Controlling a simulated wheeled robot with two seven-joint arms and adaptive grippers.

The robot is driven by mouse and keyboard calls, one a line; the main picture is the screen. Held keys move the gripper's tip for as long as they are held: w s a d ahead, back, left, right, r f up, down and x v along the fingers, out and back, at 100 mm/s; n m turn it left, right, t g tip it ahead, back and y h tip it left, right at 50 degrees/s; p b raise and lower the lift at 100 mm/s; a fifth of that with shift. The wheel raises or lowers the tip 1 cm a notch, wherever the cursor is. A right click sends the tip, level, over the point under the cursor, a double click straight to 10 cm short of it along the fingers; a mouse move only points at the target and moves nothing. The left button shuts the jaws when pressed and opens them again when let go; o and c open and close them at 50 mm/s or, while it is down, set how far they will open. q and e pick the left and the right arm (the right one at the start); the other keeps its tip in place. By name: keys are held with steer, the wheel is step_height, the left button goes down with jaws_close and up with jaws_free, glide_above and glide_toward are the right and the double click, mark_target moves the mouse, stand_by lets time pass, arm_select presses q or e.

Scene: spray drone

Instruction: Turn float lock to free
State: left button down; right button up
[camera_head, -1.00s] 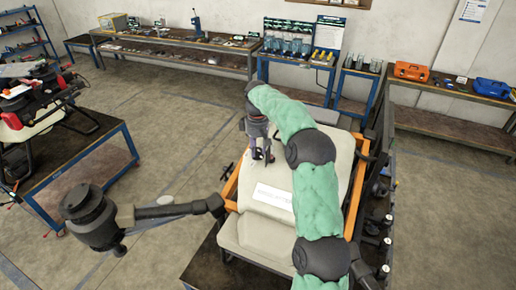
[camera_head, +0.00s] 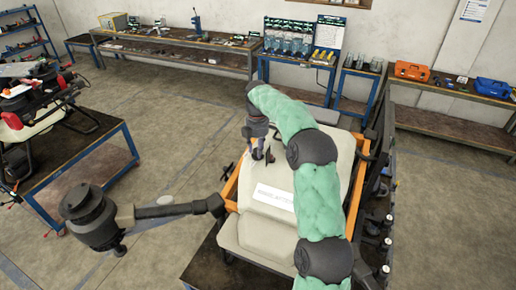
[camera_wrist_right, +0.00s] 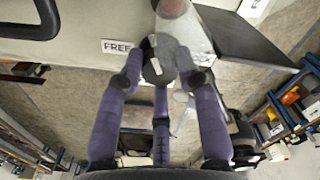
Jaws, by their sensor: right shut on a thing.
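The spray drone's pale body (camera_head: 262,232) lies on a dark stand, with an orange frame around it and a label on its top. My right gripper (camera_head: 262,158) reaches down at the far left part of the body. In the right wrist view, the purple fingers of my right gripper (camera_wrist_right: 162,76) are shut around the float lock, a round grey knob (camera_wrist_right: 155,68) with pale marks. A white label reading FREE (camera_wrist_right: 116,46) is just left of the knob. The fingers partly hide the knob, so its exact pointing is hard to tell. My left gripper is out of view.
A drone arm with a black motor (camera_head: 88,212) sticks out to the left. A blue-framed table (camera_head: 90,165) with another drone stands at the left. Benches with tools line the back wall. Open floor lies between them.

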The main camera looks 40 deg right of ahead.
mark_target(256, 151)
steer(key=n, duration=0.5)
steer(key=shift+a+r, duration=0.1)
steer(key=shift+a, duration=0.05)
steer(key=shift+n, duration=1.6)
steer(key=shift+s+f+n, duration=0.1)
steer(key=shift+f+n, duration=0.1)
steer(key=shift+n, duration=0.1)
steer(key=o, duration=1.1)
steer(key=shift+a, duration=0.1)
steer(key=shift+o, duration=0.2)
steer(key=shift+a+r, duration=0.1)
steer(key=shift+r, duration=0.1)
steer(key=shift+r, duration=3.9)
